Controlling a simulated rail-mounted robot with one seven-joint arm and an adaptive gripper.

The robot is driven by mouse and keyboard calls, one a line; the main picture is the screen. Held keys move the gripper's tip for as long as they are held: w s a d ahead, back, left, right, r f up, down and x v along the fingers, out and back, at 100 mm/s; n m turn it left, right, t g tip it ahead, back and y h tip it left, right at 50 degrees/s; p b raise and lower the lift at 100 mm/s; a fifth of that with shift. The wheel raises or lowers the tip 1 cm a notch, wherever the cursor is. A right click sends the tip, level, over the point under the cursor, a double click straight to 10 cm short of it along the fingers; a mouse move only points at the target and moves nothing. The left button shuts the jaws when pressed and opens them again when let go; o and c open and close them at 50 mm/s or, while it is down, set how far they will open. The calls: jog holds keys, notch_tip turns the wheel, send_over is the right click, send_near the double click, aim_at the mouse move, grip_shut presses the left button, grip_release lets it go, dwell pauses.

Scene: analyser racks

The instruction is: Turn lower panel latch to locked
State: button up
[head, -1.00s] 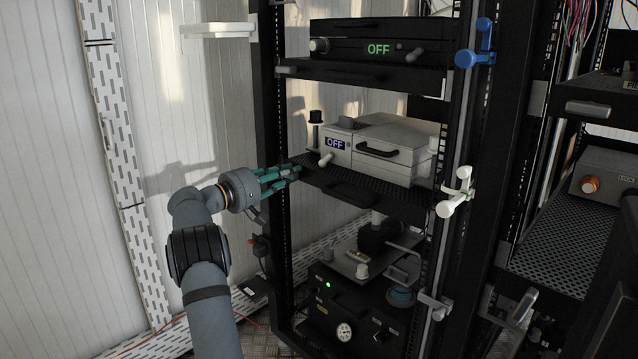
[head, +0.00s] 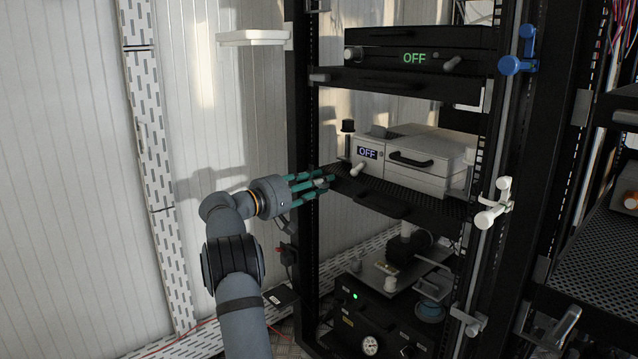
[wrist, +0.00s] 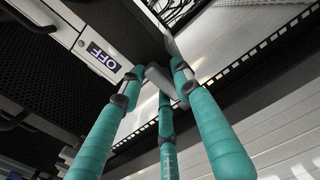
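A white box with an "OFF" display (head: 367,153) sits on the middle rack shelf. A short pale lever (head: 357,169) sticks out of its front below the display. A light grey bar, seemingly this lever (wrist: 160,80), shows among my fingertips in the wrist view, with the display (wrist: 103,57) beside it. My three-fingered gripper (head: 328,179) has green fingers, spread apart, just left of the lever in the head view. In the wrist view my gripper (wrist: 160,82) is open around the bar. I cannot tell whether a finger touches it. No part is labelled as a latch.
A black unit reading "OFF" (head: 414,58) is on the shelf above. White (head: 495,204), blue (head: 520,52) and grey (head: 468,322) latch-like fittings line the right rack post. A black knob (head: 347,127) stands at the box's left. The space left of the rack is open.

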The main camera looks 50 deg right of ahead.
jog(key=shift+o, duration=0.7)
jog(key=w+a, duration=0.1)
jog(key=a, duration=1.1)
jog(key=shift+w, duration=0.15)
jog(key=shift+d, duration=0.15)
jog(key=d, duration=0.4)
jog(key=s+d, duration=0.1)
jog(key=d, duration=0.7)
jog(key=shift+s, duration=0.2)
jog(key=shift+a+n, duration=0.15)
jog(key=shift+n, duration=0.15)
